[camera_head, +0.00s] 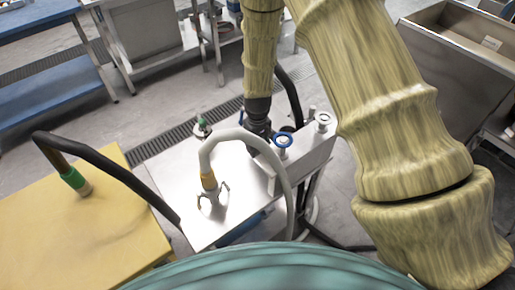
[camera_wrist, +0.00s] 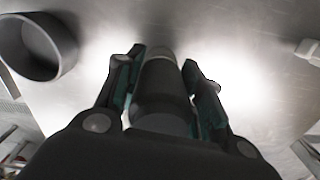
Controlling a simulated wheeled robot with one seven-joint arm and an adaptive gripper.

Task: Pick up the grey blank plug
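In the wrist view, a dark grey cylinder with a lighter grey end, which looks like the grey blank plug (camera_wrist: 160,92), lies between the fingers of my gripper (camera_wrist: 162,62). The two teal-padded fingers lie close along both its sides and look shut on it. No clear gap shows. In the head view, my gripper (camera_head: 258,122) points down at the back right part of the steel table (camera_head: 170,165). The plug cannot be made out there.
A dark open ring or cup (camera_wrist: 38,45) stands left in the wrist view. A yellow table (camera_head: 60,230) with a black hose (camera_head: 110,167) stands left. The table's left part is clear.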

